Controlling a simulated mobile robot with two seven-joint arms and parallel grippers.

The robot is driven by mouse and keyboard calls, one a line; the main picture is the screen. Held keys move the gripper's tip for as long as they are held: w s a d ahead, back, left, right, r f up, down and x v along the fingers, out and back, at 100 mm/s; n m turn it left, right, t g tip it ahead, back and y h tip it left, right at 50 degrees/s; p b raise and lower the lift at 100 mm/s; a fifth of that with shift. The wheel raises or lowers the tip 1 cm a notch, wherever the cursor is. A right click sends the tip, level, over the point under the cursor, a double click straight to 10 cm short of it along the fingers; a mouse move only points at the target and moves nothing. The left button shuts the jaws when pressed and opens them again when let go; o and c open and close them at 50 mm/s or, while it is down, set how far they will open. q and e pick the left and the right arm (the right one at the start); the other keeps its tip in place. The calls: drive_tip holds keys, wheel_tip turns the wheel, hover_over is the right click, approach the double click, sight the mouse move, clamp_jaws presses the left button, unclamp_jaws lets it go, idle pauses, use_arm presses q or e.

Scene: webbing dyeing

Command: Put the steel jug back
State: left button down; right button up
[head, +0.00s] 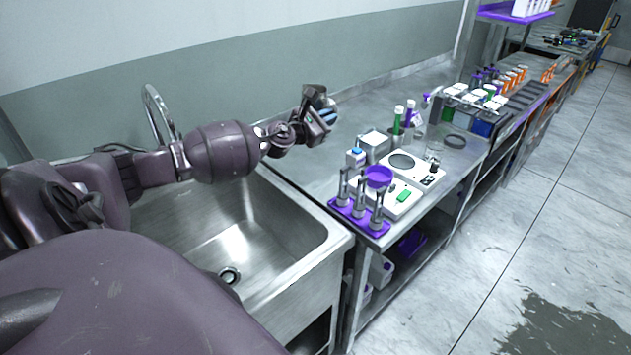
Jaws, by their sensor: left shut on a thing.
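My left arm reaches in from the left over the sink. Its gripper (318,118) is in the air above the back of the steel worktop, just right of the sink. It is shut on the steel jug (319,98), which shows only as a small, dark metallic rounded shape at the fingers. The gripper hides most of the jug, so its handle and exact tilt cannot be told. My right gripper is out of view.
The sink (262,262) with a tap (158,112) lies under my arm. On the worktop (310,166) stand a purple rack (360,222) with metal cylinders, white scales (418,168) and bottles. The worktop near the wall is mostly clear.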

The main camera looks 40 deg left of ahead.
use_arm(q)
wheel_tip(320, 180, down, 20)
drive_tip(key=b, duration=1.1)
drive_tip(key=shift+f, duration=0.15)
drive_tip(key=shift+r, duration=0.2)
drive_tip(key=shift+f+b, duration=0.25)
drive_tip(key=shift+b, duration=0.1)
drive_tip(key=c, duration=1.3)
unclamp_jaws()
drive_tip(key=shift+o, duration=0.2)
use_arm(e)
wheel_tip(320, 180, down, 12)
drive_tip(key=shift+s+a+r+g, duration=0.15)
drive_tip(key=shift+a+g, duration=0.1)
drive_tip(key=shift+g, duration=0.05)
